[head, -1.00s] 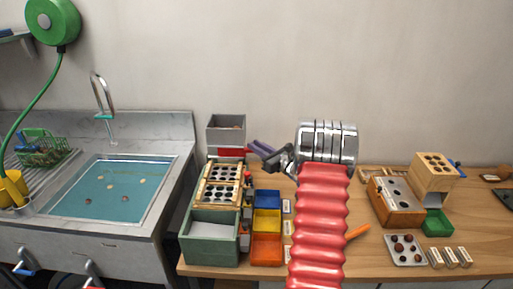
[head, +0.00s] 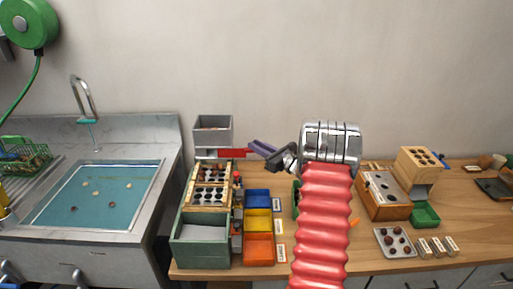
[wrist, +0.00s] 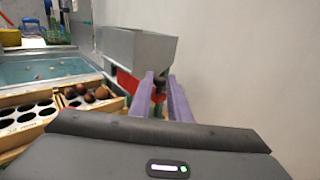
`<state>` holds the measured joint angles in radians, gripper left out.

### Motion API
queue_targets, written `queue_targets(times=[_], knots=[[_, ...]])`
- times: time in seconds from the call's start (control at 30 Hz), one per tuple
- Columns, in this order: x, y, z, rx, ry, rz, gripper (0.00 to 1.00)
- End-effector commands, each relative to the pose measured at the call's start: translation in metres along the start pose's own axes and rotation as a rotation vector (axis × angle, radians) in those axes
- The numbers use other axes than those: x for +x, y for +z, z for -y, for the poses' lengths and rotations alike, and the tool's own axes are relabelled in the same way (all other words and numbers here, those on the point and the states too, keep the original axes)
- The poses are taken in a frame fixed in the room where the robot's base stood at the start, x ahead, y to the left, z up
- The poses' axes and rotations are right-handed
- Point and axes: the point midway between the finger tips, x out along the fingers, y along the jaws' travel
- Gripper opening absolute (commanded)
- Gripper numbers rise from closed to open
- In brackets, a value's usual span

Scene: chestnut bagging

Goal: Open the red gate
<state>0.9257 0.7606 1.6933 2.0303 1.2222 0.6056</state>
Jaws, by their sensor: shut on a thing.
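The red gate (head: 234,153) sticks out to the right from under the grey hopper (head: 213,133). In the wrist view the gate (wrist: 126,86) shows below the hopper (wrist: 138,48), partly hidden by my fingers. My gripper (head: 252,148), with purple fingers, is at the gate's right end and shut on it. In the wrist view my gripper (wrist: 160,82) has its fingers on either side of the gate's end. Several brown chestnuts lie on the upper part of the holed sorting tray (head: 210,187) in front of the hopper.
A green bin (head: 201,252) stands before the tray. Blue, yellow and orange bins (head: 258,222) line its right side. The sink (head: 95,195) is to the left. A wooden holed block (head: 420,160) and a metal tray of chestnuts (head: 395,242) stand right. The wall is close behind.

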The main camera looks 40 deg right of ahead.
Motion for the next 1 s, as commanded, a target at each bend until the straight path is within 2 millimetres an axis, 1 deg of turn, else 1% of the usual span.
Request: queue_targets(times=[0.23, 0.27, 0.4, 0.5, 0.8, 0.87, 1.0], knots=[[0.001, 0.0, 0.0, 0.0, 0.0, -0.001, 0.0], [0.001, 0.0, 0.0, 0.0, 0.001, -0.001, 0.18], [0.002, 0.0, -0.001, 0.0, 0.001, -0.001, 0.28], [0.002, 0.0, -0.001, 0.0, 0.002, -0.001, 0.33], [0.0, 0.0, -0.001, 0.0, 0.002, -0.001, 0.33], [-0.004, 0.0, -0.001, 0.0, 0.002, -0.001, 0.33], [-0.018, 0.0, 0.0, 0.0, 0.001, -0.001, 0.33]])
